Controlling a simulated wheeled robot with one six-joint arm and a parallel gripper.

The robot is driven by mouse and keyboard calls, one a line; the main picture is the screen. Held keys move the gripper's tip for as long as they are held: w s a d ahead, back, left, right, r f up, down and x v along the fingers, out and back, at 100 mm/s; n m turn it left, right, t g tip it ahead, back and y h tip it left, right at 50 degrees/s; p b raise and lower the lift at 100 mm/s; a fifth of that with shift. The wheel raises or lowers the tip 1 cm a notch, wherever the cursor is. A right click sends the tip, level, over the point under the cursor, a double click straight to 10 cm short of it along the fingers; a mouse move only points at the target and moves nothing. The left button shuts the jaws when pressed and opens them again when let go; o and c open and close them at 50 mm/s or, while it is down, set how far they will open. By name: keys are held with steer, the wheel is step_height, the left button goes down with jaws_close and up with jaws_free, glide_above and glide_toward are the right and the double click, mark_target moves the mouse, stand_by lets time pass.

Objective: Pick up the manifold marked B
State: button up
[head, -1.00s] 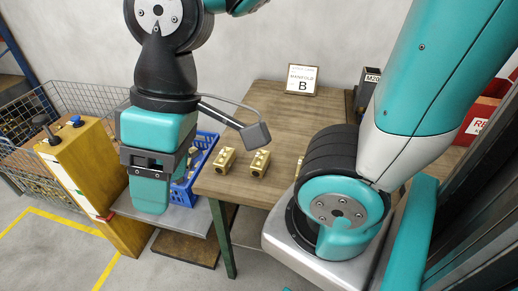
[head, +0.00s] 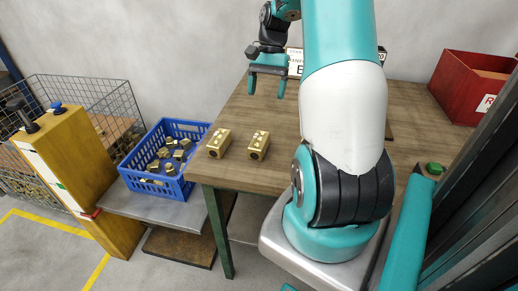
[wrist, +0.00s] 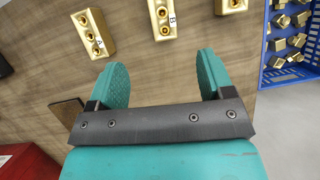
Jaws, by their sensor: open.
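My gripper (head: 266,85) is open and empty above the far part of the wooden table in the head view. In the wrist view its teal fingers (wrist: 161,72) are spread apart. The middle brass manifold (wrist: 163,18) bears a tag that looks like B and lies ahead of the gap between the fingers, apart from them. A third (wrist: 231,5) is cut by the top edge. In the head view two manifolds show near the table's front left, one left (head: 219,143) and one right (head: 258,145).
A sign (head: 295,62) stands at the table's back, partly hidden by my arm. A blue crate (head: 150,186) of brass pieces is left of the table (head: 235,178). A red bin (head: 470,92) stands at the right. Bare table surrounds the manifolds.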

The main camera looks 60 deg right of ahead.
mark_target(260, 139)
steer(key=x, duration=0.9)
steer(key=shift+a+f, duration=0.2)
steer(key=shift+f, duration=0.15)
steer(key=x, duration=0.3)
steer(key=p+x, duration=0.1)
steer(key=x, duration=0.1)
steer(key=shift+w+d+f, duration=0.15)
steer(key=shift+f, duration=0.3)
steer(key=shift+c, duration=0.2)
steer(key=shift+r, duration=0.1)
jaws_close()
